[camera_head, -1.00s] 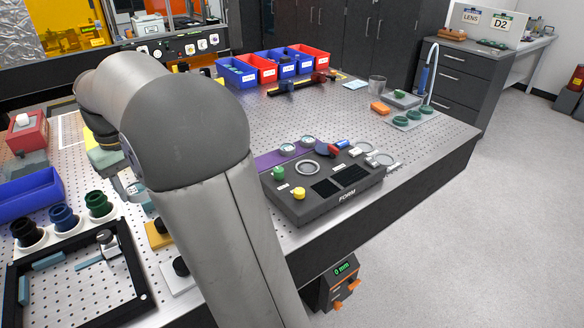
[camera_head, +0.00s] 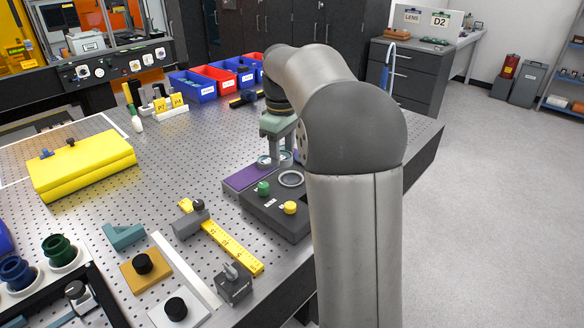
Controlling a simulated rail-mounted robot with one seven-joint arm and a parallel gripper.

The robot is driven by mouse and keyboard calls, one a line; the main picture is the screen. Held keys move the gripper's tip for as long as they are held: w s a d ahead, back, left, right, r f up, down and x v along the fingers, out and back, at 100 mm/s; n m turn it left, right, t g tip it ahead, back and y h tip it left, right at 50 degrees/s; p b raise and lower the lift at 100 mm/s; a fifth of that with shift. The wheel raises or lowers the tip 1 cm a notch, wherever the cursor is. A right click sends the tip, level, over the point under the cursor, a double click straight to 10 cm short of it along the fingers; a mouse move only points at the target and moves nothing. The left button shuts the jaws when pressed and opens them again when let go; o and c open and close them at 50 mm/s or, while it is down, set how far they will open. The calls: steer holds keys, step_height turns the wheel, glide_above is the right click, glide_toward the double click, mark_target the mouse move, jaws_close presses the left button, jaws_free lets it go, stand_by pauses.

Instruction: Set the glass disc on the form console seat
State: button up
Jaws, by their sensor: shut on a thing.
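The form console (camera_head: 262,212) is a dark grey box with a green knob and a yellow knob on top. Its seat (camera_head: 291,179) is a pale ring on its top face and looks empty. My gripper (camera_head: 277,154) points down just behind the seat, above the purple mat end of the console. It is shut on a clear glass disc (camera_head: 285,158), seen small and partly covered by the fingers. I cannot tell the disc's exact height. My arm hides the right part of the console.
A purple mat (camera_head: 240,179) lies by the console, with round glass pieces near the gripper. A yellow ruler (camera_head: 232,246) with a grey block lies in front. A yellow case (camera_head: 82,166) is at left. Blue and red bins (camera_head: 192,87) stand behind. Perforated tabletop is clear between.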

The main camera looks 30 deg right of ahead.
glide_above(291, 180)
step_height(291, 180, down, 6)
steer(key=shift+s+a+r, duration=0.1)
steer(key=shift+s+a, duration=0.05)
steer(key=shift+f+p, duration=0.3)
steer(key=shift+f, duration=1.5)
steer(key=shift+f, duration=0.1)
steer(key=shift+f, duration=0.15)
steer(key=o, duration=1)
